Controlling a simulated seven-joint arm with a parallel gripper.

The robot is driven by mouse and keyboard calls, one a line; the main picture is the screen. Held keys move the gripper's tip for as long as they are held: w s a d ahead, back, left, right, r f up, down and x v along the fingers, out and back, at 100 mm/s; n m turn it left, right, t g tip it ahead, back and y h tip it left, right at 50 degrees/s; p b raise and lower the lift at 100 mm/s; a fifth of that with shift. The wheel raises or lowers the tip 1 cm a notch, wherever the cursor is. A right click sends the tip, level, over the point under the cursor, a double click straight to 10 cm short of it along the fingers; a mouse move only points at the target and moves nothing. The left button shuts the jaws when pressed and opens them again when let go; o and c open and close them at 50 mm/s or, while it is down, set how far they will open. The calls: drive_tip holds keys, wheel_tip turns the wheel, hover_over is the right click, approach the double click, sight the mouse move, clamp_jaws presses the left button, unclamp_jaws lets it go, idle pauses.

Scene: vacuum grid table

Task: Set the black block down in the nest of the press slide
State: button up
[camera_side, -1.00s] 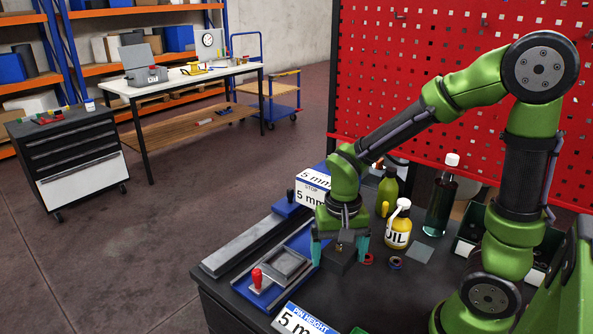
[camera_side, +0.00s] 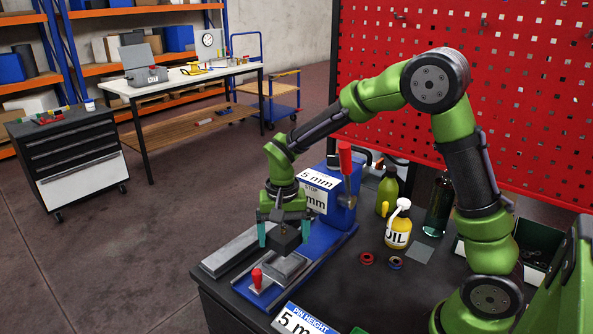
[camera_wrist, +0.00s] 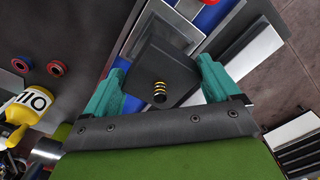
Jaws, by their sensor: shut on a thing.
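The black block (camera_side: 284,239) is between the teal fingers of my gripper (camera_side: 283,232), which is shut on it. The block is over the back part of the nest. I cannot tell whether it touches the nest, and it hides part of it.
The blue press (camera_side: 330,215) with a red lever (camera_side: 345,160) and "5 mm" signs stands just behind. A grey bar (camera_side: 235,250) lies left of the slide. An oil bottle (camera_side: 397,230) and small rings (camera_side: 366,258) are to the right. The red pegboard (camera_side: 460,90) rises behind.

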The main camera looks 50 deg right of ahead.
drive_tip(key=shift+f, duration=2)
drive_tip(key=shift+f, duration=0.6)
idle(0.5)
idle(0.4)
drive_tip(key=o, duration=1)
